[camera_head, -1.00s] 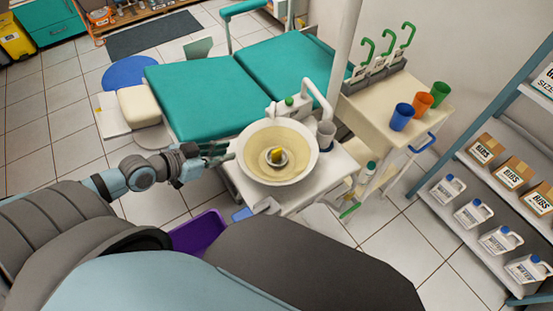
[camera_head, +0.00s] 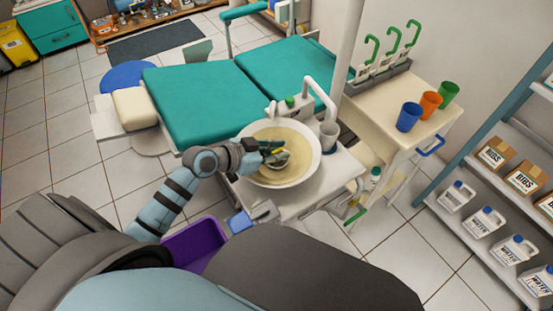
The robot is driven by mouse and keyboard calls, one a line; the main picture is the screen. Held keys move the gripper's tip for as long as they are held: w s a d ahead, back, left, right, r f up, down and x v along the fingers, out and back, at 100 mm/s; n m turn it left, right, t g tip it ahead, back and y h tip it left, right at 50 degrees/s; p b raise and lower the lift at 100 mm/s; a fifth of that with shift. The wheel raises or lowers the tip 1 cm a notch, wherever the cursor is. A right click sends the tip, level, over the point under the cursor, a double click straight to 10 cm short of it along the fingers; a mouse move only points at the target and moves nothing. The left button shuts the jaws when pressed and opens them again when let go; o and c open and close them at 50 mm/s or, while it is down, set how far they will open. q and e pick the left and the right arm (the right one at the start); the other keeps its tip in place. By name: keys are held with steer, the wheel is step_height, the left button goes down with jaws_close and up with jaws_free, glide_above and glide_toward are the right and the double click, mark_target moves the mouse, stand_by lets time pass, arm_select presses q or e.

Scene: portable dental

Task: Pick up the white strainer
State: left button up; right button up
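The round basin (camera_head: 306,170) has a pale rim and a yellowish inside. It stands on the white dental unit. A small pale round piece, which looks like the strainer (camera_head: 281,163), sits at the middle of the basin with something yellow in it. My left gripper (camera_head: 275,153) is over the basin, its dark fingers at the strainer and covering much of it. Whether the fingers are apart or closed on it cannot be told. My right gripper is out of view.
A purple bin (camera_head: 195,245) is on the floor below. Blue, orange and green cups stand on the side cart (camera_head: 385,110). The teal chair (camera_head: 200,105) lies behind.

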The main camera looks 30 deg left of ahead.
arm_select(q)
steer(key=shift+s+r, duration=0.1)
jaws_close()
steer(key=shift+r, duration=0.1)
